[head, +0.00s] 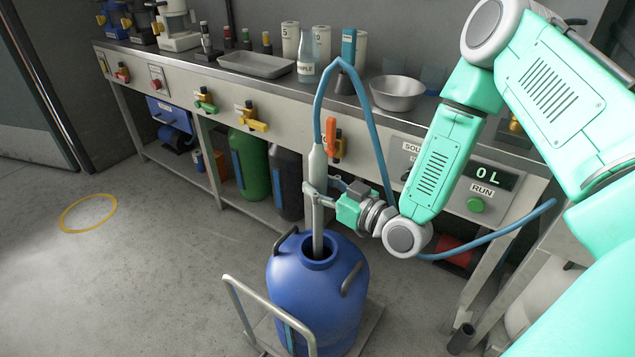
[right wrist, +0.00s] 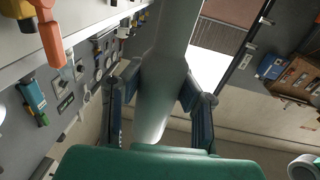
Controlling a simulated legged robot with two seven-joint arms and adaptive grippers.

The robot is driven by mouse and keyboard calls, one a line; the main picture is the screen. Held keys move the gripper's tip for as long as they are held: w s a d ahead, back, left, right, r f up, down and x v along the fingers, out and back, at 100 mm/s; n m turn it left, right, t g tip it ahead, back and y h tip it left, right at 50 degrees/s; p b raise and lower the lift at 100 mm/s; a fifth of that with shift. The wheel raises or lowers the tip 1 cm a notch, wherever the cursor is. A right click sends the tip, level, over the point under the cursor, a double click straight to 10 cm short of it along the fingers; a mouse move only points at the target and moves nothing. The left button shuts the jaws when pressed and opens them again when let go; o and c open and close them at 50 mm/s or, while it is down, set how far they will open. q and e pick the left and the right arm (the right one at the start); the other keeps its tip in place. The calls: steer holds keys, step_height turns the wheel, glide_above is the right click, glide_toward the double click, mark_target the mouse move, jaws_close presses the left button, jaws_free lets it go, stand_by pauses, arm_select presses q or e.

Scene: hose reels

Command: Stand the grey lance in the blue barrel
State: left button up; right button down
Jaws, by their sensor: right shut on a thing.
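The grey lance (head: 318,165) is close to upright, with a blue hose (head: 377,140) looping from its top. Its lower end reaches into the open mouth of the blue barrel (head: 322,295). How deep it goes and whether it touches the bottom are hidden. My right gripper (head: 316,193) comes from the right and is shut on the lance above the barrel's mouth. In the right wrist view the lance (right wrist: 162,65) passes between the two dark fingers of the gripper (right wrist: 162,95). My left gripper is not in view.
The barrel stands on a low trolley with a bent handle (head: 272,310). Behind it is a workbench (head: 240,95) with coloured valves, a tray (head: 256,65), a bowl (head: 398,92) and a RUN button (head: 475,205). Green and black cylinders stand underneath. Floor at left is free.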

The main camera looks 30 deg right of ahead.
steer(key=b, duration=0.5)
glide_above(322, 228)
steer(key=w, duration=0.1)
steer(key=shift+w+a+f, duration=0.1)
steer(key=shift+f, duration=1.65)
steer(key=shift+w+a+f, duration=0.1)
steer(key=shift+f, duration=1.6)
steer(key=shift+f+b, duration=0.4)
steer(key=shift+f, duration=2.15)
steer(key=c, duration=1.1)
jaws_free()
steer(key=shift+c, duration=0.2)
steer(key=shift+s+d+f, duration=0.1)
steer(key=shift+s, duration=0.05)
steer(key=v, duration=1.1)
steer(key=shift+s, duration=0.35)
